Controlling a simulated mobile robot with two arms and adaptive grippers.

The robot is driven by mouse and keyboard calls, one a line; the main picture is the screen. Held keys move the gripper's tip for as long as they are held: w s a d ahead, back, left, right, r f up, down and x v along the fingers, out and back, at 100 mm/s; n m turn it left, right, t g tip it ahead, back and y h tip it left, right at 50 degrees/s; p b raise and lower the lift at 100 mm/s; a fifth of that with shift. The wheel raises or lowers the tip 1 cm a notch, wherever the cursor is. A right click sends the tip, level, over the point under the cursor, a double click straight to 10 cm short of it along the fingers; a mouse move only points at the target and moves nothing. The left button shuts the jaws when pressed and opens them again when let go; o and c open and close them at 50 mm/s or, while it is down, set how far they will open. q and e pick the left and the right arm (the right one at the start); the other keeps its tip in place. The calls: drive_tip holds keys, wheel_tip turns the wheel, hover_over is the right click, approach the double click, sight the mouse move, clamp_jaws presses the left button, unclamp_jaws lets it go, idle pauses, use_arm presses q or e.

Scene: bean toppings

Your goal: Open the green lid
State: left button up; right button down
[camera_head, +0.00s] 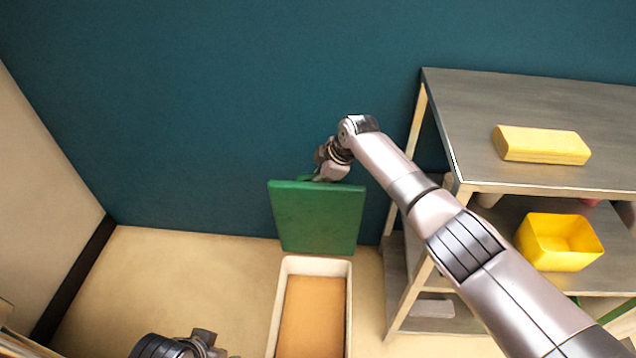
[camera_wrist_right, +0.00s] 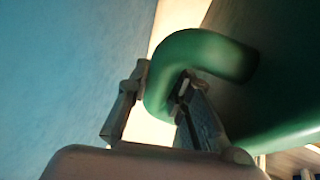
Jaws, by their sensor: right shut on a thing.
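The green lid (camera_head: 317,217) stands tilted up at the far end of a white box (camera_head: 347,268). The box top is uncovered and shows a flat orange-tan content (camera_head: 312,315). My right gripper (camera_head: 318,178) is at the lid's upper edge. In the right wrist view, my right gripper (camera_wrist_right: 160,95) is shut on the lid's curved green handle (camera_wrist_right: 205,50), with a finger on each side of it. My left gripper (camera_head: 205,345) is at the bottom edge of the head view, left of the box and apart from it. Its fingers are partly cut off.
A grey shelf unit (camera_head: 455,110) stands at the right. A yellow block (camera_head: 541,145) lies on its top, and an open yellow bin (camera_head: 557,260) sits on the shelf below. A teal wall (camera_head: 220,110) is close behind the lid.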

drive_tip(key=shift+w, duration=0.3)
drive_tip(key=c, duration=1.4)
unclamp_jaws()
